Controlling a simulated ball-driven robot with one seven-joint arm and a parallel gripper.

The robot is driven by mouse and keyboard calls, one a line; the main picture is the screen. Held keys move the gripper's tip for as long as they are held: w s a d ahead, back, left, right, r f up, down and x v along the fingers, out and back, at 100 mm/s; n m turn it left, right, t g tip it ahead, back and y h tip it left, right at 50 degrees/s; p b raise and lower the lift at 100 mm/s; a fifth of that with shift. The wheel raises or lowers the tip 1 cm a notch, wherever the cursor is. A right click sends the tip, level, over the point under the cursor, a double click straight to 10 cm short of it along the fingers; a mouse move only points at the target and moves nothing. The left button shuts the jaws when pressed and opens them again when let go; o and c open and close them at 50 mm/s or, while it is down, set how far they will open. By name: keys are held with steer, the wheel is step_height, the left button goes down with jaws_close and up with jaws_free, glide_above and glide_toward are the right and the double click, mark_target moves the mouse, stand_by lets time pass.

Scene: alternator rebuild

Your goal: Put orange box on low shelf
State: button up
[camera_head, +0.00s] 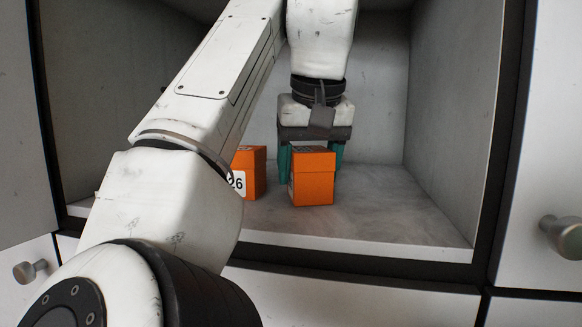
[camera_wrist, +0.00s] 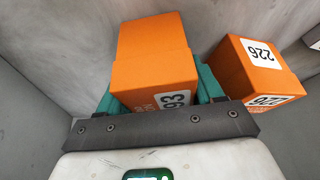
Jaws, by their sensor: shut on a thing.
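An orange box (camera_head: 313,177) is between the teal fingers of my gripper (camera_head: 312,163), inside an open shelf compartment. In the wrist view the held orange box (camera_wrist: 153,60) has a white label reading 93, and my gripper (camera_wrist: 160,90) is shut on it. The box is upright, just above or on the shelf floor (camera_head: 380,205); I cannot tell if it touches. A second orange box (camera_head: 255,170) stands to the left, partly hidden by my arm. In the wrist view that second box (camera_wrist: 255,70) is at the right, with labels reading 226.
The compartment has grey side walls (camera_head: 455,110) and a pale front edge (camera_head: 360,244). Floor to the right of the held box is clear. A door knob (camera_head: 562,236) sticks out at the right, and another knob (camera_head: 30,270) at the lower left.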

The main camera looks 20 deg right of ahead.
mark_target(310, 150)
steer(key=o, duration=1.2)
steer(key=shift+c, duration=0.2)
steer(key=shift+p+v, duration=0.8)
steer(key=shift+v, duration=0.1)
steer(key=p+v, duration=0.5)
steer(key=shift+r, duration=0.15)
steer(key=shift+s+r, duration=0.2)
steer(key=shift+r, duration=0.05)
